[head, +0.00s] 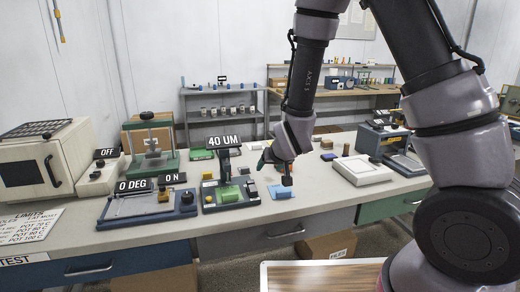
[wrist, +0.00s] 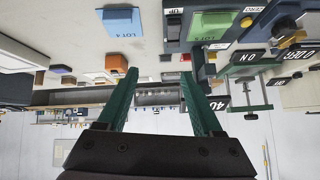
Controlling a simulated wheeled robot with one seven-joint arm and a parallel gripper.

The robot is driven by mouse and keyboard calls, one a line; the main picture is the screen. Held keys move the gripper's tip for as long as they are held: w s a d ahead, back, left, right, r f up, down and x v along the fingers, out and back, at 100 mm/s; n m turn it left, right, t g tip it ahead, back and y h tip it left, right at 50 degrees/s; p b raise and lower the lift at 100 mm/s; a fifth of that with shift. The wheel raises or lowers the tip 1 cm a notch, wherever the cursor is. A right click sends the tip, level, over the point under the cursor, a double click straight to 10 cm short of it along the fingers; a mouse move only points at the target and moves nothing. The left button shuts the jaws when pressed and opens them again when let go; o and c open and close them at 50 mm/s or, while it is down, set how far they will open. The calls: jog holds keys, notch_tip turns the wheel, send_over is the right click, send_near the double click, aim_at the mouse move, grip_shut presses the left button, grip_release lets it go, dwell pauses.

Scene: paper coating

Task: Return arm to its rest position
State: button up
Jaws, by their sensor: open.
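My gripper (head: 266,158) hangs over the bench between the 40 UM device and the blue sheet. In the wrist view its two green fingers (wrist: 158,78) are spread wide with nothing between them. The blue sheet (head: 283,193), marked LOT, lies flat on the bench and also shows in the wrist view (wrist: 122,27). The 40 UM device (head: 229,194) holds a green sheet (wrist: 212,28) and stands to the left of the blue sheet. My arm reaches in from the right, bent over the bench.
The heater plate device (head: 145,206) with 0 DEG and ON signs stands further left, beside an oven (head: 45,160). A white square unit (head: 361,170) stands right of my gripper. Small blocks lie at the back. A wooden-topped surface (head: 322,277) is near my base.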

jog(key=s+d+r+m+g, duration=0.1)
jog(key=s+d+r+m, duration=0.1)
jog(key=d+r, duration=0.65)
jog(key=s+d+r+m, duration=0.2)
jog(key=d+r, duration=0.3)
jog(key=r, duration=0.6)
jog(key=s+d+r, duration=0.4)
jog(key=s, duration=0.3)
jog(key=s+d+r+m, duration=0.1)
jog(key=s+d+r, duration=0.3)
jog(key=s, duration=0.4)
jog(key=shift+r+m+g+h, duration=0.3)
jog(key=shift+r, duration=0.45)
